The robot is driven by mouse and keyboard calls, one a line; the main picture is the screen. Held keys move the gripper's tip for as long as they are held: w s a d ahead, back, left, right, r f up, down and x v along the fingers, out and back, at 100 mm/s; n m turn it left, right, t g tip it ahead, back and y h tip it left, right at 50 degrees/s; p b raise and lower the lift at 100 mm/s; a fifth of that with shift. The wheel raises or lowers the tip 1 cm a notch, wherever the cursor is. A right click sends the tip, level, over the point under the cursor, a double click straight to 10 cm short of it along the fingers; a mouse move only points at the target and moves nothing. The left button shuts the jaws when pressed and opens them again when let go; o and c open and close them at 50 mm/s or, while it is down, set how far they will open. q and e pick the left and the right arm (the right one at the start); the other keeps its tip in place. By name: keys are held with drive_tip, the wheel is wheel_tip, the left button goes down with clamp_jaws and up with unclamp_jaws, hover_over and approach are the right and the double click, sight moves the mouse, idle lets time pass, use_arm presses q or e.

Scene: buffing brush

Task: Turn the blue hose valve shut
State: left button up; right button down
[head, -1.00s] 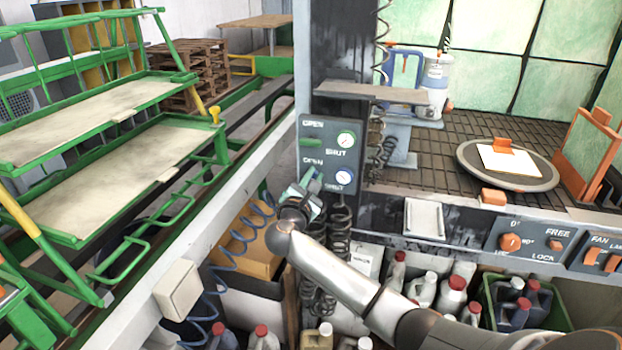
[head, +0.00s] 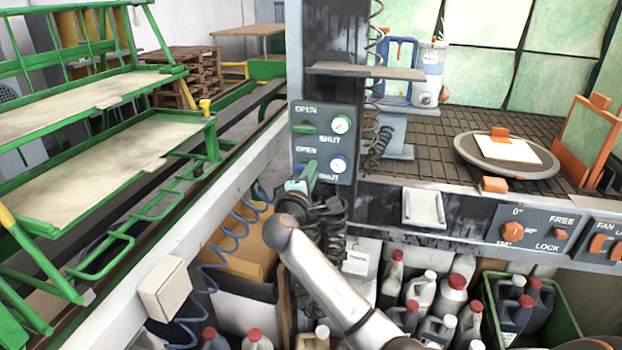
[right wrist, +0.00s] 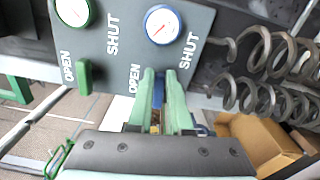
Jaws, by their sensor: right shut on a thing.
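The grey valve panel (head: 343,142) on the dark column carries two OPEN/SHUT valves, each with a round gauge. The upper valve has a green handle (head: 304,128), which also shows in the right wrist view (right wrist: 84,77). The lower one has a blue-rimmed gauge (head: 338,165). Its blue valve handle (right wrist: 158,90) sits between the green fingers of my right gripper (right wrist: 161,88), beside the lower OPEN label and roughly parallel to the green handle. My right gripper (head: 307,172) is shut on it and hides it in the head view. My left gripper is out of view.
Dark coiled hoses (head: 333,232) hang just below the panel, close to my right gripper. A blue coiled hose (head: 212,265) hangs to the left. A grey shelf (head: 365,71) juts out above the panel. Several bottles (head: 452,295) stand below the bench.

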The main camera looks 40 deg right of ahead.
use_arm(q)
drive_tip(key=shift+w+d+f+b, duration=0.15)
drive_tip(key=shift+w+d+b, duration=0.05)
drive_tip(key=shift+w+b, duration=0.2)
use_arm(e)
drive_tip(key=shift+f+m, duration=0.2)
drive_tip(key=shift+m, duration=0.4)
drive_tip(key=c, duration=0.8)
unclamp_jaws()
drive_tip(key=shift+c, duration=0.2)
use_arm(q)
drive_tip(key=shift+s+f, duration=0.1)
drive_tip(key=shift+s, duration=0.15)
